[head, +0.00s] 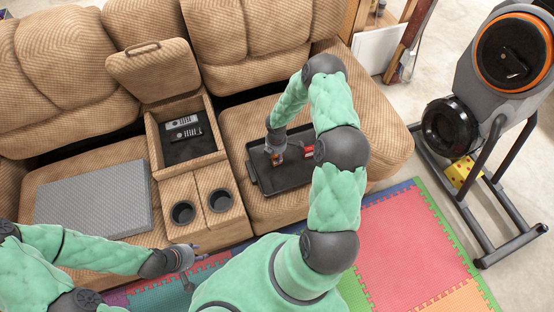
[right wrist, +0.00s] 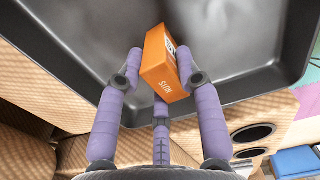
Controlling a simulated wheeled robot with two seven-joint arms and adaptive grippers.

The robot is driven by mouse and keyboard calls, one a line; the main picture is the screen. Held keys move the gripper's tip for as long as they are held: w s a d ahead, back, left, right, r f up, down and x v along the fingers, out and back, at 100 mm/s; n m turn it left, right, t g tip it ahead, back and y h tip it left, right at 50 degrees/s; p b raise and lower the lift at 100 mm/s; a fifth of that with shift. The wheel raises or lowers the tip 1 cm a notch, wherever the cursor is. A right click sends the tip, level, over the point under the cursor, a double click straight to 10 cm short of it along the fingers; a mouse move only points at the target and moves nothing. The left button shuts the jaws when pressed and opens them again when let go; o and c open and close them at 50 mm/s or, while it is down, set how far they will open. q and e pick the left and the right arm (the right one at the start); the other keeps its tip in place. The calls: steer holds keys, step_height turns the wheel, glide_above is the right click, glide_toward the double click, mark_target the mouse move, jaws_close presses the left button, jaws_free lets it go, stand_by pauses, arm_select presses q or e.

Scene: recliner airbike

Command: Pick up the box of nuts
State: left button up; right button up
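The box of nuts is a small orange carton (right wrist: 164,68) marked "NUTS" in the right wrist view. In the head view it is a small orange patch (head: 277,159) on the dark tray (head: 262,181), partly hidden by my right gripper (head: 275,150). In the right wrist view the purple fingers of my right gripper (right wrist: 160,68) stand close on either side of the carton, with a third finger below it. I cannot tell whether they press on it or whether it is lifted. My left gripper (head: 193,254) is low at the sofa's front, its opening unclear.
A red item (head: 308,152) lies on the tray beside my right arm. The tray sits on the right seat (head: 235,125). Two remotes (head: 184,124) lie in the open console, with cupholders (head: 183,213) in front. A grey board (head: 95,200) covers the left seat. An exercise machine (head: 450,125) stands right.

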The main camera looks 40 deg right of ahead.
steer(key=c, duration=0.3)
steer(key=shift+r, duration=0.1)
